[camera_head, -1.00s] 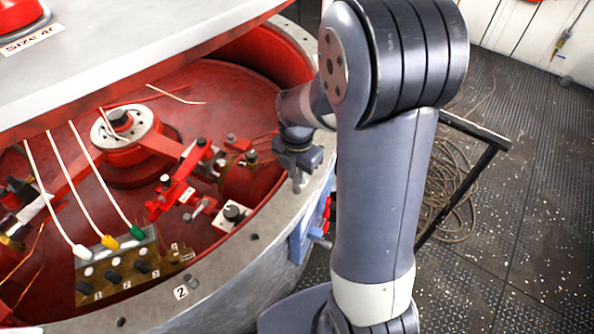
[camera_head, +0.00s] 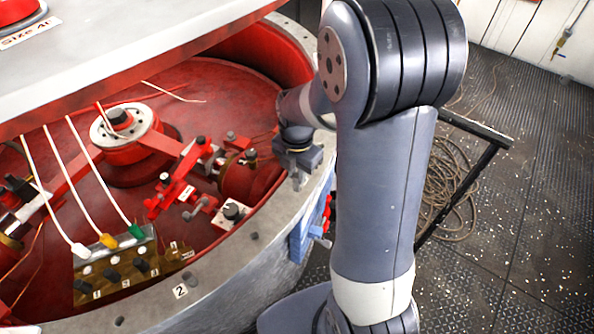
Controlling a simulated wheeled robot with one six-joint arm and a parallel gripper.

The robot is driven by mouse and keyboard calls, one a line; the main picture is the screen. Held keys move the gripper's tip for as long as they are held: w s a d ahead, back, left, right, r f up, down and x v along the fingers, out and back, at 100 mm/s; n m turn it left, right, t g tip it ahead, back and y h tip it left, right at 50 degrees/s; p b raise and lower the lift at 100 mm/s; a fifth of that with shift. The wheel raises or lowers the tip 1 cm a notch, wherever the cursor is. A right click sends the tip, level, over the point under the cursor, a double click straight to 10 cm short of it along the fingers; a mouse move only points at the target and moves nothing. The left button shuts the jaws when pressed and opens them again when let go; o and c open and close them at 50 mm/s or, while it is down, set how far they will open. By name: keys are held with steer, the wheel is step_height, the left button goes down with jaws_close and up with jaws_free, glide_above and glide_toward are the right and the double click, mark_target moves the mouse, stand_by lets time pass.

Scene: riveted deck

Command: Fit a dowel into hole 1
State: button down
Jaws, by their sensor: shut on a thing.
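My gripper (camera_head: 297,180) points down over the right part of the grey metal rim (camera_head: 225,262) of the round red tub. It is shut on a dowel, which is small and hardly distinguishable from the grey fingers. A label "2" (camera_head: 180,292) lies on the near rim with a small hole beside it. Another dark hole (camera_head: 255,237) shows in the rim, nearer my gripper; I see no number by it. I cannot pick out a rim hole marked 1; my arm hides part of the right side.
Inside the tub are a panel with numbered black knobs (camera_head: 112,275), white, yellow and green plugs on pale cables, and red linkages (camera_head: 180,185). A large pale lid (camera_head: 130,50) overhangs the back. A blue holder (camera_head: 308,238) hangs on the outer right wall. A coiled rope (camera_head: 450,195) lies on the floor.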

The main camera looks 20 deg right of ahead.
steer(key=shift+f, duration=0.4)
steer(key=c, duration=1.3)
jaws_free()
steer(key=shift+o, duration=0.2)
step_height(320, 180, up, 11)
steer(key=shift+f, duration=0.1)
step_height(320, 180, down, 11)
steer(key=shift+r, duration=0.6)
